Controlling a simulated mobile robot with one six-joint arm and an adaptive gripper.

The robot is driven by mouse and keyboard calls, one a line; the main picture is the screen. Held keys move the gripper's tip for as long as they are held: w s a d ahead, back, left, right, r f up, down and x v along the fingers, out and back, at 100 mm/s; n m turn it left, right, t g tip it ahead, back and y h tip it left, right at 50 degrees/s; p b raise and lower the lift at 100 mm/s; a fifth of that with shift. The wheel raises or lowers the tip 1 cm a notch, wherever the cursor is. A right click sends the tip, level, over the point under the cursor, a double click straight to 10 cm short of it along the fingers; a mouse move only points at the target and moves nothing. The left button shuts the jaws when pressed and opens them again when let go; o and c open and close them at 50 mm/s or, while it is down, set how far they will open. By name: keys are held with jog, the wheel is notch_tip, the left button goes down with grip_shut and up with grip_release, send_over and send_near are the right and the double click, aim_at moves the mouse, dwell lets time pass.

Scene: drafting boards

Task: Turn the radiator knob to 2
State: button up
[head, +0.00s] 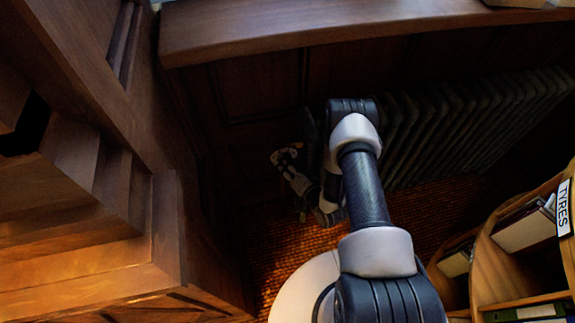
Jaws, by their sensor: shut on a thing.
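The dark ribbed radiator (470,122) stands against the wood-panelled wall, right of centre in the head view. My arm reaches down past its left end. My gripper (287,162) is small and dim there, just left of the radiator, and is shut on the radiator knob. A pale rounded shape (284,155) shows at the gripper's tip and seems to be the knob. I cannot clearly part it from the fingers. Its numbers and pointer are too small and dark to read, so its setting cannot be told. My arm hides the radiator's left end in part.
A wooden sill (350,25) runs above the radiator. Heavy wooden furniture (90,230) fills the left side. A curved wooden shelf (490,262) with binders and a "TYRES" label (563,208) stands at lower right. Woven brown floor (300,245) shows between them.

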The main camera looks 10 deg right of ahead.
jog(key=shift+w+r, duration=0.1)
dwell(0.5)
jog(key=o, duration=1)
jog(key=shift+o, duration=0.2)
jog(key=v, duration=1.2)
jog(key=shift+d, duration=0.1)
